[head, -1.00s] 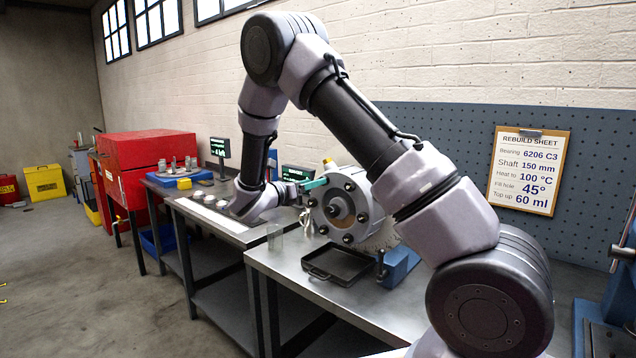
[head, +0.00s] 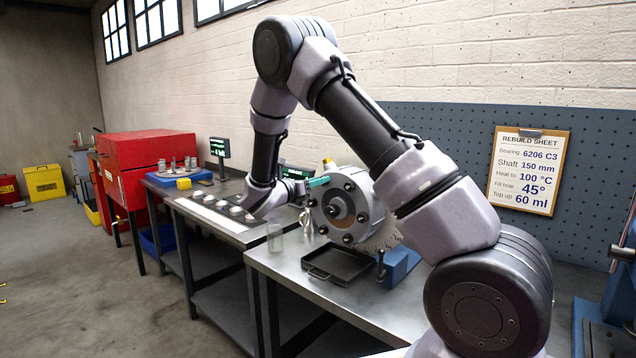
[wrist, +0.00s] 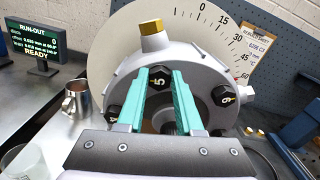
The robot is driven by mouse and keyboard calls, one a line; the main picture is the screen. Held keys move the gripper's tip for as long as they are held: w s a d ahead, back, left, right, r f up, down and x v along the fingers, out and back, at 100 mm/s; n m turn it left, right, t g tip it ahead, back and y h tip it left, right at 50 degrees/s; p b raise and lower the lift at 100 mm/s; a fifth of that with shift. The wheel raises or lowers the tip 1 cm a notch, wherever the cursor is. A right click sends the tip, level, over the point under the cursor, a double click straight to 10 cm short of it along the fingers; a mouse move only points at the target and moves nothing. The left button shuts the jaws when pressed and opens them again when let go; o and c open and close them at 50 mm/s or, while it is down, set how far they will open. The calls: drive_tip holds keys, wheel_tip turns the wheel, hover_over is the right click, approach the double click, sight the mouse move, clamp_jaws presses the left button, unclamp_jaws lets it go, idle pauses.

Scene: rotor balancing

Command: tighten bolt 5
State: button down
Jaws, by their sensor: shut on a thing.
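Bolt 5 (wrist: 158,79) is a dark hex head marked 5 on the rim of the grey round housing (wrist: 196,60). My gripper (wrist: 160,73) has teal fingers on both sides of bolt 5 and is shut on it. In the head view my gripper (head: 318,182) reaches the upper left of the housing face (head: 338,222), and its fingers hide bolt 5 there. In the wrist view, a bolt (wrist: 222,95) that appears marked 6 sits to the right. Another numbered bolt (wrist: 113,114) sits to the left, partly covered by the gripper.
A brass plug (wrist: 152,27) stands on the housing rim just beyond bolt 5. A metal mug (wrist: 76,100) and a clear beaker (head: 274,238) stand left of the housing. A black tray (head: 338,265) lies in front. A RUN-OUT display (wrist: 33,51) reads READY.

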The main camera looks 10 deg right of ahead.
drive_tip(key=shift+m, duration=0.3)
drive_tip(key=shift+s+f+m, duration=0.1)
drive_tip(key=shift+f+m, duration=0.05)
drive_tip(key=shift+m, duration=5.1)
drive_tip(key=shift+s+f+m, duration=0.1)
drive_tip(key=shift+f+m, duration=0.1)
drive_tip(key=shift+m, duration=5.1)
drive_tip(key=shift+f+m, duration=0.15)
drive_tip(key=shift+m, duration=5.1)
drive_tip(key=c, duration=0.6)
unclamp_jaws()
